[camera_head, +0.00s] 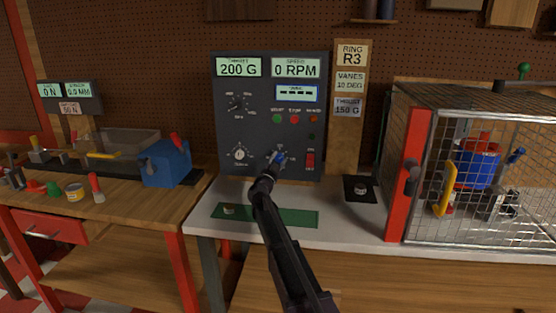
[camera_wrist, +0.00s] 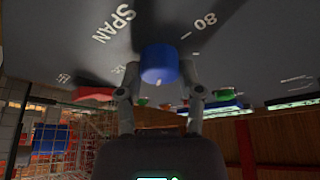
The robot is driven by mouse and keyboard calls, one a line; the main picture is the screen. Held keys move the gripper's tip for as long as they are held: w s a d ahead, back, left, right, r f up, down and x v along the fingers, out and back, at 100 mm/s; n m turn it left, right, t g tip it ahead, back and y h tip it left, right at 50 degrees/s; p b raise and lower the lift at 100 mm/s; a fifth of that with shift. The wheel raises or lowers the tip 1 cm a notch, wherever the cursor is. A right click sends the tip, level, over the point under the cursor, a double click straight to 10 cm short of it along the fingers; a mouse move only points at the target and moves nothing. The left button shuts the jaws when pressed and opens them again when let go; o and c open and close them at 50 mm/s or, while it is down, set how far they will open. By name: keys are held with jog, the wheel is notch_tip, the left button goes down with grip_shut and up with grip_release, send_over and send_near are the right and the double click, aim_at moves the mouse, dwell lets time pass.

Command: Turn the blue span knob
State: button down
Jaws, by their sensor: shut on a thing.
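The blue span knob (camera_wrist: 158,66) sits on the dark panel beside the printed word SPAN in the wrist view. My gripper (camera_wrist: 158,80) has one finger on each side of the knob and is shut on it. In the head view the blue knob (camera_head: 281,156) shows at the lower right of the control panel (camera_head: 258,135), partly covered by the end of my gripper (camera_head: 274,164). The panel displays read 200 G thrust and 0 RPM speed. The knob's exact pointer angle is too small to tell.
A red switch (camera_head: 310,160) is close to the right of the knob, and a white-faced knob (camera_head: 239,154) is to the left. Green and red buttons (camera_head: 295,118) are above. A wire-mesh cage (camera_head: 480,190) with a red-edged door stands at right. A label board (camera_head: 348,110) reads thrust 150 G.

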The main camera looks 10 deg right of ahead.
jog(key=shift+w, duration=0.1)
dwell(0.3)
jog(key=shift+c, duration=1.3)
grip_release()
jog(key=shift+n, duration=0.3)
